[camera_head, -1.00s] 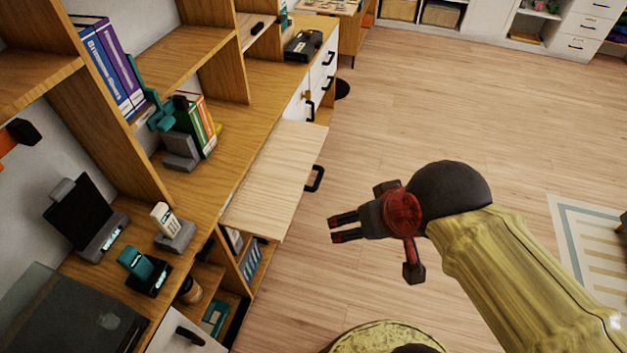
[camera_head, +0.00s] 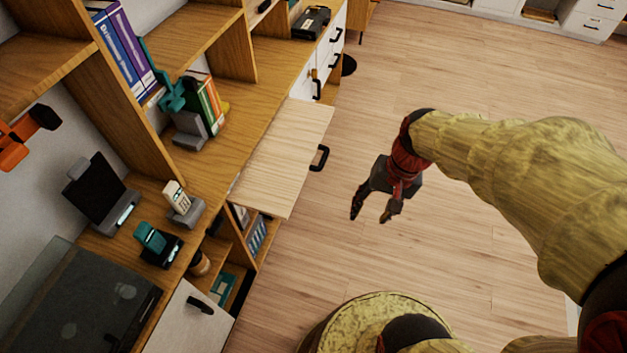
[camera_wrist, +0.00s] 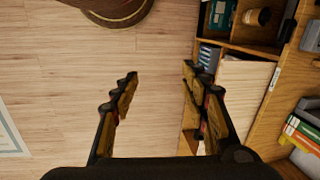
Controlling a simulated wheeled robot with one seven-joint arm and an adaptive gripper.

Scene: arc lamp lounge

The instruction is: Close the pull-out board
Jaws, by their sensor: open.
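The pull-out board (camera_head: 282,160) is a pale wooden panel that sticks out from the desk front over the floor. Its black handle (camera_head: 320,158) sits on its outer edge. My gripper (camera_head: 370,217) is open and empty, over the floor to the right of the board and apart from the handle. In the wrist view the board (camera_wrist: 242,88) shows at right, partly behind a finger of my gripper (camera_wrist: 158,84). The handle cannot be made out there.
The desk top (camera_head: 228,155) carries books, phones (camera_head: 180,202) and a dark tablet (camera_head: 100,190). An open cubby (camera_head: 232,265) lies below the board, beside a white door (camera_head: 190,315). White drawers (camera_head: 328,55) stand behind it. The floor (camera_head: 450,200) at right is clear.

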